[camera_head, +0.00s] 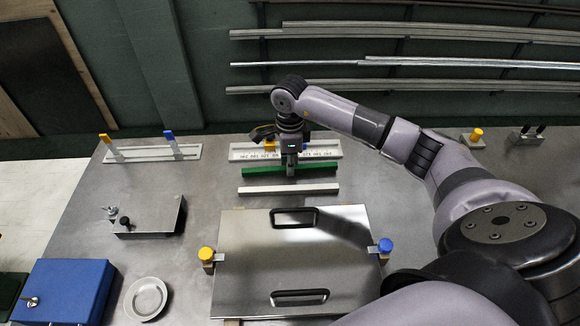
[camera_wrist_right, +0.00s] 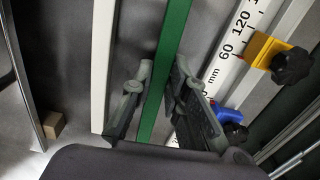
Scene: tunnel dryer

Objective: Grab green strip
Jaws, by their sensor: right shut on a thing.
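The green strip (camera_head: 318,185) lies lengthwise from left to right on the metal table, between a white ruler and a pale strip. My right gripper (camera_head: 290,172) reaches down onto its middle. In the right wrist view, the green strip (camera_wrist_right: 167,62) runs between the two fingers of my right gripper (camera_wrist_right: 160,95), which is shut on it. The fingers hide a short part of the strip. My left gripper is not in view.
The white ruler (camera_head: 240,151) with yellow and blue clamps is just behind the strip. The pale strip (camera_head: 288,190) lies just in front. A metal plate (camera_head: 290,250) with two black handles is nearer. A blue box (camera_head: 62,292) and a white dish (camera_head: 146,299) stand at left.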

